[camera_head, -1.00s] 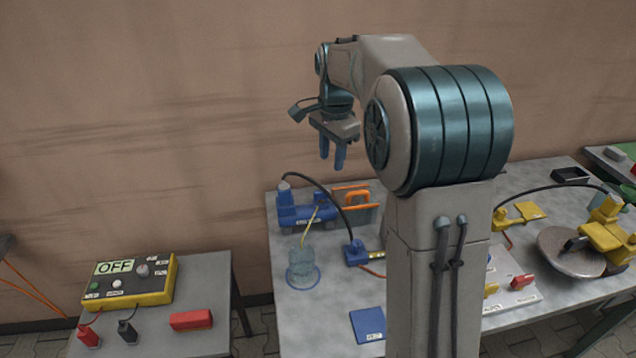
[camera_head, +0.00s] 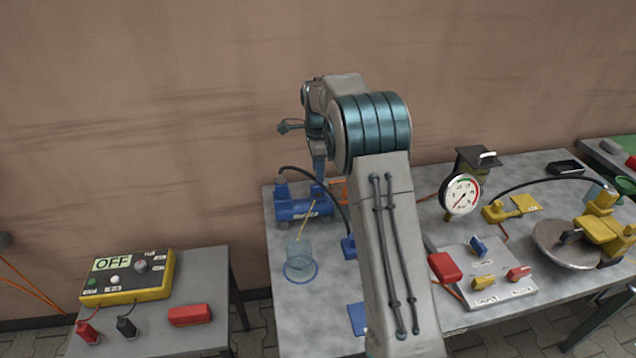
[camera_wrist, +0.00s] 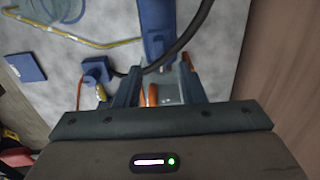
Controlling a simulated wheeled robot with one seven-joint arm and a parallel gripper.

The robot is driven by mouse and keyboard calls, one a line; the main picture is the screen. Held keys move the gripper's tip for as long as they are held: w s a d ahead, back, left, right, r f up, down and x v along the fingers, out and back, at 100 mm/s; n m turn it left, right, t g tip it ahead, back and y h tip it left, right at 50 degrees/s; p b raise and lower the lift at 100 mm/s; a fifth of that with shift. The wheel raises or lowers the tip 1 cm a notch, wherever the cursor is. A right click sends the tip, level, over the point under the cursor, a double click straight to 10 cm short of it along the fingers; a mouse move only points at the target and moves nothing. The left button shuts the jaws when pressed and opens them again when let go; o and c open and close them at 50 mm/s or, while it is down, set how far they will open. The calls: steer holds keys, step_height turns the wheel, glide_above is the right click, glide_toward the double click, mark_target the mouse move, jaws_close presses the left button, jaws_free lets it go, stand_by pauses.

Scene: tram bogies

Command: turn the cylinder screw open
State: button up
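My gripper (camera_head: 319,178) is pointed down at the cylinder's right end. In the wrist view the blue cylinder (camera_wrist: 157,25) runs away from between my two fingers (camera_wrist: 158,92), which stand apart. An orange part shows beyond and between them. I cannot make out the screw itself, or whether the fingers touch anything.
A clear beaker (camera_head: 299,264) with a yellow tube stands in front of the cylinder. The black hose (camera_wrist: 190,45) crosses close to my fingers. A blue block (camera_head: 348,248) sits to the right. A pressure gauge (camera_head: 460,194) and a valve panel (camera_head: 485,273) stand farther right.

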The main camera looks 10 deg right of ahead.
mark_target(318, 185)
steer(key=shift+f, duration=2.75)
jaws_close()
